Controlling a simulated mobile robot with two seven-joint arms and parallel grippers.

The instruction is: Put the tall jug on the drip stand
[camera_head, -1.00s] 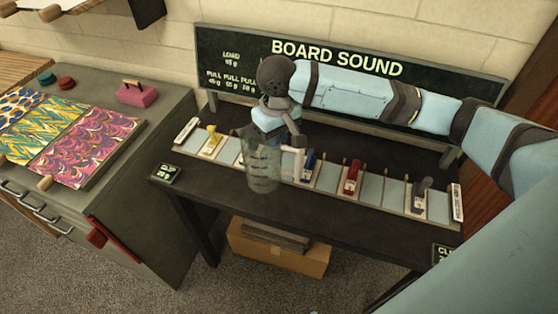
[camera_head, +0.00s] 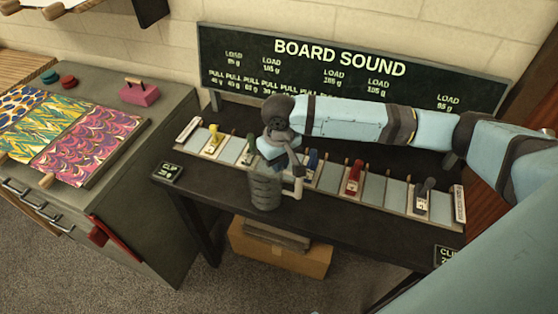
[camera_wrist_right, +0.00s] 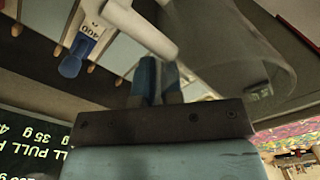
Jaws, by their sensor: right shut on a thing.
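The tall jug (camera_head: 265,188) is see-through grey with rings around its body and a pale handle (camera_head: 298,187) on its right side. My right gripper (camera_head: 292,170) is shut on that handle and holds the jug about upright at the dark table's front side. In the right wrist view, the gripper's fingers (camera_wrist_right: 157,82) meet the pale handle (camera_wrist_right: 140,28), with the clear jug wall (camera_wrist_right: 225,45) to the right. I cannot tell whether the jug's base touches anything. I cannot make out a drip stand. My left gripper is not in view.
A long row of pale slots with coloured clips, such as a red one (camera_head: 354,178), runs along the dark table (camera_head: 225,200) behind the jug. The "BOARD SOUND" sign (camera_head: 450,85) stands behind. A grey cabinet (camera_head: 150,190) with marbled sheets is at left.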

